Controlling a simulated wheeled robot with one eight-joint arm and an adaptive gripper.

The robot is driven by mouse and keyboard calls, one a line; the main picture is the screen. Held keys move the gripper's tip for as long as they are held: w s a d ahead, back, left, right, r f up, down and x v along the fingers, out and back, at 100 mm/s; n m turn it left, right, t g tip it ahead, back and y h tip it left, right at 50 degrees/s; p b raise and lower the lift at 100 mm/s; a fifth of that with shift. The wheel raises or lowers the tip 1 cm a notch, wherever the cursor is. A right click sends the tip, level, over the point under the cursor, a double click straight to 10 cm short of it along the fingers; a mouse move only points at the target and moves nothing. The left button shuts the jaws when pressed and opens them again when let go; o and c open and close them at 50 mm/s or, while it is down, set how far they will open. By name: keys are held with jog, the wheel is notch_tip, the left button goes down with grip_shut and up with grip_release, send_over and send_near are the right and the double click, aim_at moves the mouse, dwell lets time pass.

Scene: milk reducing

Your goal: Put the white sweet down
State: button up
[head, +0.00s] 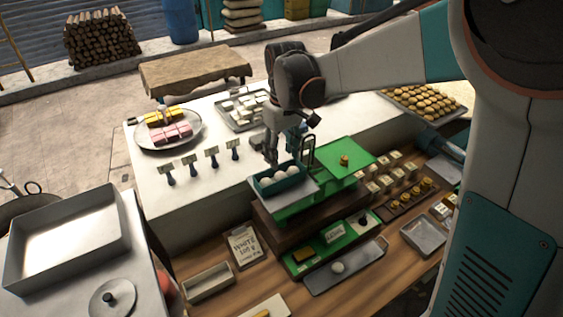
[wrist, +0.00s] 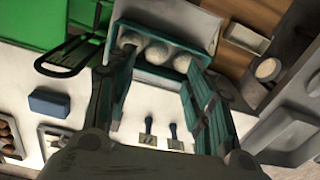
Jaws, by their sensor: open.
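Three round white sweets (head: 280,176) sit side by side in a teal tray (head: 266,191) on the left pan of a green balance scale (head: 295,213). In the wrist view the white sweets (wrist: 158,52) lie in the teal tray (wrist: 200,38) just beyond my fingertips. My gripper (head: 285,153) is just above and behind the tray, fingers pointing down. In the wrist view my gripper (wrist: 160,76) has its fingers spread, with nothing held between them. Whether a finger touches the tray is unclear.
The scale's right green pan (head: 345,157) holds a small golden piece (head: 344,160). Another white ball (head: 337,267) lies on a grey tray (head: 362,262) in front. Small sign holders (head: 212,156) stand left of the scale. A plate of pink and yellow blocks (head: 168,130) is farther left.

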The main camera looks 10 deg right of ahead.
notch_tip(320, 180, up, 8)
jog(key=f, duration=0.1)
jog(key=s+d+m+t, duration=0.3)
jog(key=s+d, duration=0.2)
jog(key=s, duration=0.5)
jog(key=s+d+m+t, duration=0.3)
jog(key=s+d, duration=0.3)
jog(key=s, duration=0.5)
jog(key=shift+d+f+t, duration=0.15)
jog(key=shift+f+t, duration=0.05)
jog(key=shift+t, duration=0.5)
